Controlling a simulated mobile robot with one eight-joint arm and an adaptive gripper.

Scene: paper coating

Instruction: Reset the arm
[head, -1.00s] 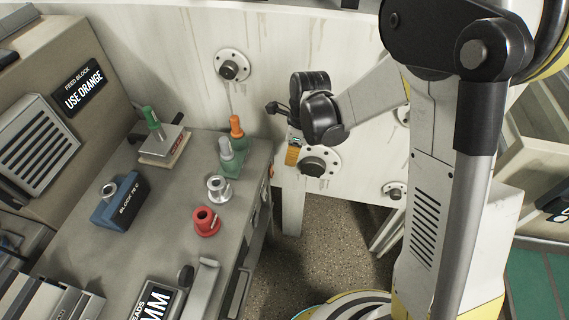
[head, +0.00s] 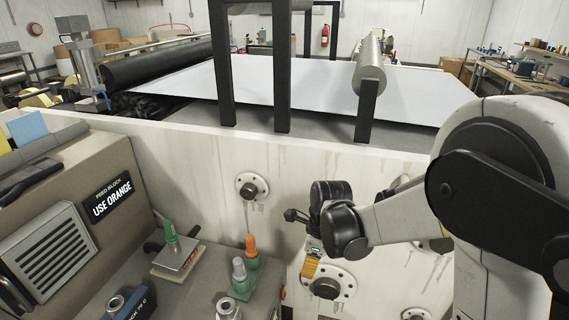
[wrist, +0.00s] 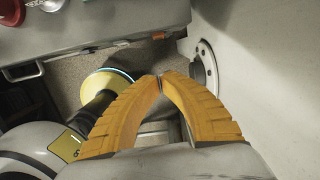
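My arm is folded at the right of the head view, in front of the white machine panel (head: 200,170). My gripper (head: 310,268) hangs at its end, pointing down, with its orange fingers partly hidden by the wrist. In the wrist view, the two ribbed orange fingers of my gripper (wrist: 160,78) arch together and their tips meet. Nothing shows between them. The floor and my own base lie below the fingers.
A bench at the lower left holds a green-topped bottle on a scale (head: 178,258), an orange-topped bottle (head: 251,252), a grey-topped bottle (head: 239,275) and a blue block (head: 122,303). Round flanges (head: 252,187) stick out from the panel. Behind it stretches a white paper web (head: 300,88).

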